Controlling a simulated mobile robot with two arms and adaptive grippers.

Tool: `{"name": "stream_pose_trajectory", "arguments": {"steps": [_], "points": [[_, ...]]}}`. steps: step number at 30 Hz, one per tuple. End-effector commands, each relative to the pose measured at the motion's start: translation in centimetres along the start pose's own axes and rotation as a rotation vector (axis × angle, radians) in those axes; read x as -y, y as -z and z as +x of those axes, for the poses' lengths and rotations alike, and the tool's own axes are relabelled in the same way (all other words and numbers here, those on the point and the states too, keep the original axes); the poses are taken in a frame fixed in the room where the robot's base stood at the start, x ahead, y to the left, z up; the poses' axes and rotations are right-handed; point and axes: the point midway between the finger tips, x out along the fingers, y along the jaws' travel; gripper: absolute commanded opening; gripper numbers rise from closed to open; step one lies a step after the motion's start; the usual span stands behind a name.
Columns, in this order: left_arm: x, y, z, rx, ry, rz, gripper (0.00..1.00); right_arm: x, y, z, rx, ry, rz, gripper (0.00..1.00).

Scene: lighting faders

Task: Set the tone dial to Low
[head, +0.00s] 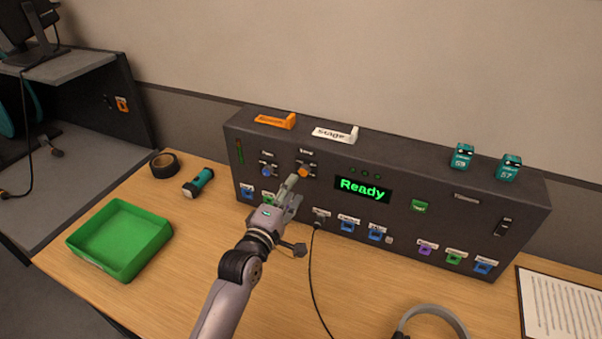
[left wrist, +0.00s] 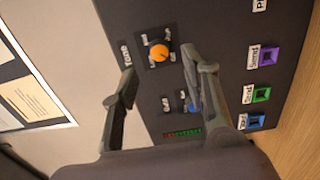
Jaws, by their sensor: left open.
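The tone dial is an orange round knob (head: 304,171) on the upper left part of the dark console's front. In the left wrist view the orange knob (left wrist: 159,52) sits beside a label reading Tone, with small marks around it that are too blurred to read. My left gripper (head: 290,187) is in front of the console, just below the orange knob. In the left wrist view its two fingers (left wrist: 160,82) are apart with nothing between them, and the knob lies beyond their tips. I cannot tell the exact gap to the panel. My right gripper is not in view.
The console (head: 400,225) has a lit Ready display (head: 362,189), a blue knob (head: 267,170), a green button (head: 419,206) and several coloured ports along its lower edge. A black cable (head: 311,265) hangs from it. A green tray (head: 120,240), flashlight (head: 198,183) and tape roll (head: 165,165) lie left.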

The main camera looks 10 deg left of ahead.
Motion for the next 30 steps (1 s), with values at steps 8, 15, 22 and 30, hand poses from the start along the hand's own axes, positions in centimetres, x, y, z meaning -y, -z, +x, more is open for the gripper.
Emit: {"name": "stream_pose_trajectory", "arguments": {"steps": [8, 15, 22, 30], "points": [[-0.1, 0.0, 4.6, 0.0, 0.0, 0.001, 0.42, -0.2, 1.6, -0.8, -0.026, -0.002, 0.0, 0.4], [-0.1, 0.0, 6.2, 0.0, 0.0, 0.0, 0.42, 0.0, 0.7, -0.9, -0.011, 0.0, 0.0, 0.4], [0.0, 0.0, 6.3, 0.0, 0.0, 0.0, 0.42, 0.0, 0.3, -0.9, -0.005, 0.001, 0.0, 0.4], [0.0, 0.0, 6.3, 0.0, 0.0, 0.0, 0.28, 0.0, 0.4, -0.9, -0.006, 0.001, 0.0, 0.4]]}}
